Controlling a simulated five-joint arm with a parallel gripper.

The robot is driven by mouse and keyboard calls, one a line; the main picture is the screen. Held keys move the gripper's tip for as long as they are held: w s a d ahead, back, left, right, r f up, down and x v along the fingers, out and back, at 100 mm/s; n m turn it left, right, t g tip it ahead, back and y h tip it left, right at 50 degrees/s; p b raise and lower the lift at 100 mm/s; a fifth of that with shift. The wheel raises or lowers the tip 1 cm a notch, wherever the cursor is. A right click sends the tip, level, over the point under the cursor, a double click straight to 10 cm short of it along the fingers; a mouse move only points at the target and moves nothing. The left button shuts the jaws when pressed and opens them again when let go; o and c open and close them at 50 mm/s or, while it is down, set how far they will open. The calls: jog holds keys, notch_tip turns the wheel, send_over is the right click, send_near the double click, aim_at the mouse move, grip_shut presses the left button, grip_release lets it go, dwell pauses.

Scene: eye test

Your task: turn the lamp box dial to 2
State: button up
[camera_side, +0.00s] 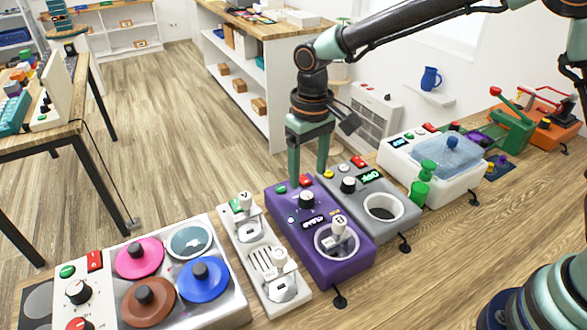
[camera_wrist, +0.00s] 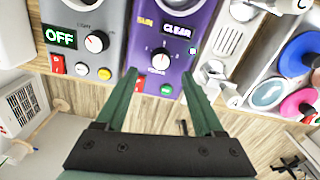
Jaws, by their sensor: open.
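A grey box (camera_side: 385,226) has a black dial (camera_side: 348,184) and a green-lit display. In the wrist view its dial (camera_wrist: 96,42) sits beside a display reading OFF, under a small label that seems to read LIGHT; it appears to be the lamp box. Beside it is a purple box (camera_side: 352,266) with its own black dial (camera_side: 306,199). My gripper (camera_side: 308,180) is open and empty, its fingertips near the rear end of the purple box. In the wrist view the purple box's dial (camera_wrist: 160,62) lies just beyond and between the fingertips (camera_wrist: 159,74). Dial numbers are too small to read surely.
Red switches and small coloured buttons sit close to both dials. Bare table shows in front of the grey box.

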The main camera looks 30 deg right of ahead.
aim_at(309, 195)
notch_tip(309, 195, up, 6)
jog(key=shift+r, duration=0.2)
jog(key=shift+d, duration=0.1)
jog(key=s+d+r+m+t, duration=0.1)
jog(key=s+d+r+t, duration=0.1)
jog(key=s+d, duration=0.5)
jog(key=s+d+r+t, duration=0.3)
jog(key=s+d, duration=0.4)
jog(key=d, duration=0.4)
jog(key=shift+r+m, duration=0.4)
jog(key=shift+r, duration=0.05)
